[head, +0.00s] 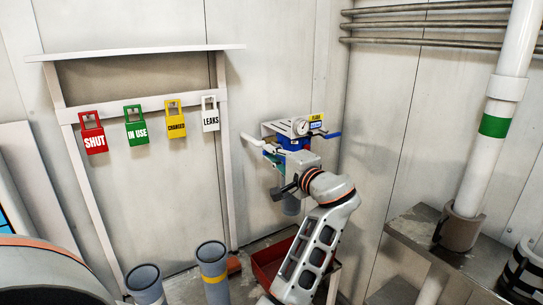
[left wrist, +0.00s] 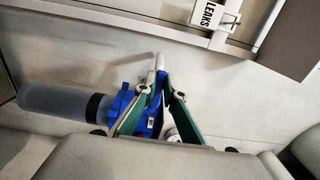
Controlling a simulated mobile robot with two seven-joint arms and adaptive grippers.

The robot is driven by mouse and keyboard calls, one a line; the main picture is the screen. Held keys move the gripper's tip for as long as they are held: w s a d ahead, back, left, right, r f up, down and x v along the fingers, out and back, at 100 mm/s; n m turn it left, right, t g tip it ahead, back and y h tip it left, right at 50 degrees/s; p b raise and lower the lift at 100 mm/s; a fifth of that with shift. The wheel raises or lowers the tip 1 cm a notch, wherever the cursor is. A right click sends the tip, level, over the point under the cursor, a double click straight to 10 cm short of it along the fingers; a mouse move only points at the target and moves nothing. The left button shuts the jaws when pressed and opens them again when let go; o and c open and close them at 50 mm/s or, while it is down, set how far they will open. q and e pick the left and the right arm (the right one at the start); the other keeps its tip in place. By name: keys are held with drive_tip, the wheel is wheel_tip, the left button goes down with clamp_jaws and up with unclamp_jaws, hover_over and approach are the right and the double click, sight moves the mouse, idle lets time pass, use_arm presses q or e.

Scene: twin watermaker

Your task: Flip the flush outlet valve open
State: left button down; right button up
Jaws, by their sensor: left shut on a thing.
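A wall valve unit (head: 292,143) has a blue body, a round gauge (head: 300,126) and yellow and blue labels too small to read surely. A pale lever (head: 256,143) sticks out to its left and a blue lever (head: 329,135) to its right. My left gripper (head: 290,158) is at the front of the unit. The blue body (left wrist: 133,112) lies beside the fingers, with a grey pipe (left wrist: 60,103). My right gripper is out of view.
Red, green, yellow and white tags (head: 211,114) hang on a rail left of the unit. Two grey pipes (head: 211,262) and a red tray (head: 266,267) stand below. A white pipe with a green band (head: 494,126) stands at right.

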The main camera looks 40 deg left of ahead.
use_arm(q)
drive_tip(key=shift+f, duration=0.15)
drive_tip(key=c, duration=2.4)
unclamp_jaws()
wheel_tip(320, 180, up, 10)
